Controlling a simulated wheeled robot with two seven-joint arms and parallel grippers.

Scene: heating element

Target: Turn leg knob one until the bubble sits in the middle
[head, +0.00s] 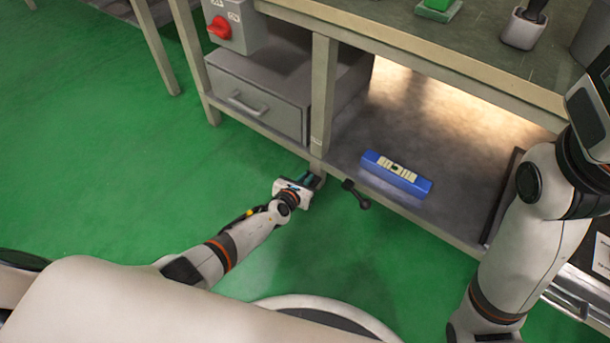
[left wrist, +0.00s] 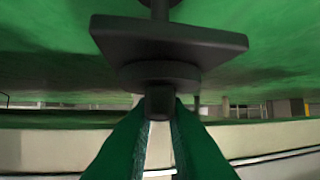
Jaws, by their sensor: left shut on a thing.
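My left gripper (head: 314,181) is low at the foot of the bench's middle leg (head: 323,95), under the shelf's front edge. In the left wrist view its green fingers (left wrist: 160,118) are shut on the leg knob (left wrist: 160,101), a dark stub below a round collar and a flat dark plate. In the head view the knob is hidden by the gripper and the bench. The blue spirit level (head: 414,185) lies on the lower shelf, right of the leg. Its bubble is too small to make out. My right gripper is not in view.
A dark double-ended piece (head: 356,194) is at the shelf's front edge, close to the right of my left gripper. A grey drawer (head: 258,105) and a box with a red switch (head: 220,27) are left of the leg. The green floor (head: 120,150) at left is clear.

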